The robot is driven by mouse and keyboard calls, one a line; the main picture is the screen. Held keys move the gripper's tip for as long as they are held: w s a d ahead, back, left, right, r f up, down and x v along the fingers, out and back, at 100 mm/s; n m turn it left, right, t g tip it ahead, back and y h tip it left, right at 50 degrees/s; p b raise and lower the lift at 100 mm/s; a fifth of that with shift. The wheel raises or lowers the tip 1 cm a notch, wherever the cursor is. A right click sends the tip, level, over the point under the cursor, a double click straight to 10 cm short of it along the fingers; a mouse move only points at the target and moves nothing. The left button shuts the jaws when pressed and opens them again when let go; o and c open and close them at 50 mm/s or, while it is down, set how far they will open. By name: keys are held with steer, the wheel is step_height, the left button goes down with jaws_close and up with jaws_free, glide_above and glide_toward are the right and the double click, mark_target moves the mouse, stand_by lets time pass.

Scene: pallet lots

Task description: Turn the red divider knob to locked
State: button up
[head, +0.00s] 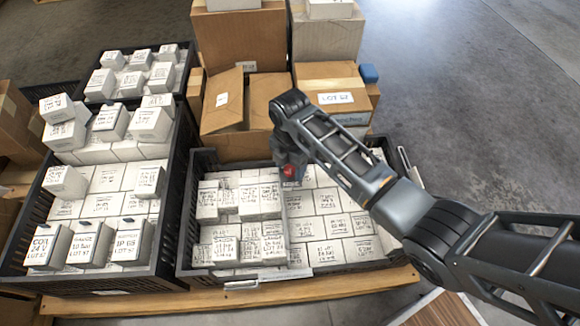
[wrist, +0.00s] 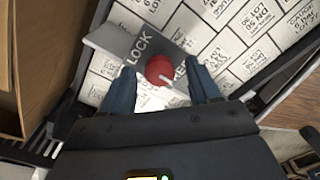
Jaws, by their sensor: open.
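The red divider knob (wrist: 160,70) sits on a grey plate (wrist: 108,38) in the wrist view. The plate reads LOCK on its upper left side; lettering on its lower right side is partly covered. A pale pointer on the knob shows at its lower right, towards that covered lettering and away from LOCK. My gripper (wrist: 163,84) is open, with one dark blue finger on each side of the knob. I cannot tell whether either finger touches it. In the head view the knob (head: 290,171) is a small red spot under the end of my arm, and the fingers are mostly hidden.
The knob is within a black crate (head: 186,225) holding several white labelled boxes (head: 325,200). Another black crate (head: 172,235) of white boxes stands to its left. Brown cartons (head: 240,40) rise behind. Grey floor (head: 480,110) is free at the right.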

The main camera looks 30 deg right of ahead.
steer(key=shift+c, duration=0.3)
steer(key=c, duration=1)
